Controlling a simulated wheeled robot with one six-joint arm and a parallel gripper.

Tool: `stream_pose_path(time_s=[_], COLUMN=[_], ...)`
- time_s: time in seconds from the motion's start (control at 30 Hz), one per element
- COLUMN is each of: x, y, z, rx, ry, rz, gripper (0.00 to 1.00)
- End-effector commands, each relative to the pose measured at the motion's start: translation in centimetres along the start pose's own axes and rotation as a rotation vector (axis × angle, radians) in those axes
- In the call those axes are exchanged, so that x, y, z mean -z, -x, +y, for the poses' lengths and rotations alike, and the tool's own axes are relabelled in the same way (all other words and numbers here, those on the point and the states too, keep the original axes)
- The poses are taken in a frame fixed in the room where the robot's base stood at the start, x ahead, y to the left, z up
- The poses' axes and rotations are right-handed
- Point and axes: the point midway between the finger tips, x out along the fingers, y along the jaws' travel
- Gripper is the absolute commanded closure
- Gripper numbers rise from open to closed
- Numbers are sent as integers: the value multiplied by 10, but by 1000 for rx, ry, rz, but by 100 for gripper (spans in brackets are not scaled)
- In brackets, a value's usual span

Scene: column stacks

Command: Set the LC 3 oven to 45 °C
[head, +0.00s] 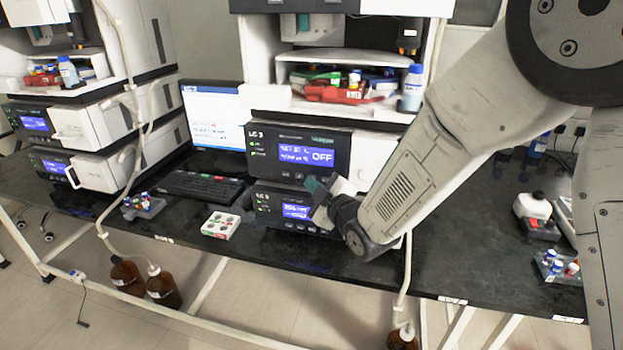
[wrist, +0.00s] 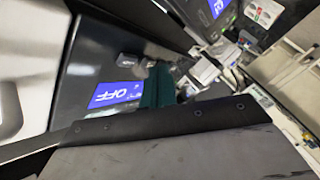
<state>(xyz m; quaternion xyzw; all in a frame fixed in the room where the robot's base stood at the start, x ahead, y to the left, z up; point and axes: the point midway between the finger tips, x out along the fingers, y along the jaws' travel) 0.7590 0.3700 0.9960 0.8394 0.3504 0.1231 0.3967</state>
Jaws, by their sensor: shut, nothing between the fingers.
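The black instrument front labelled LC 3 (head: 263,150) stands in the middle of the bench in the head view. Its blue display (head: 300,156) reads OFF in large letters beside smaller text that I cannot read surely. In the wrist view the front is tilted, and the OFF display (wrist: 115,95) shows at the left. My gripper (head: 314,185) is shut and empty, at the lower edge of this front, below the display. Its teal fingers (wrist: 157,88) are near small dark buttons (wrist: 127,60) in the wrist view. I cannot tell whether they touch the panel.
A second black unit with a lit display (head: 297,211) sits directly below. A keyboard (head: 200,186), a monitor (head: 213,120) and a white box with colored dots (head: 220,225) are to the left. A hanging tube (head: 408,270) runs down the front. The bench right of my arm has some free room.

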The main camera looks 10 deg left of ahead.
Motion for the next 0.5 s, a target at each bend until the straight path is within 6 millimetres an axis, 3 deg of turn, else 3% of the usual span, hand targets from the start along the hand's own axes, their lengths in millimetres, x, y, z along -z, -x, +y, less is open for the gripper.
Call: stream_pose_path(time_s=[0.5], x=[-3], y=[-4], z=[3], rx=[0], ry=[0], rz=[0], gripper=[100])
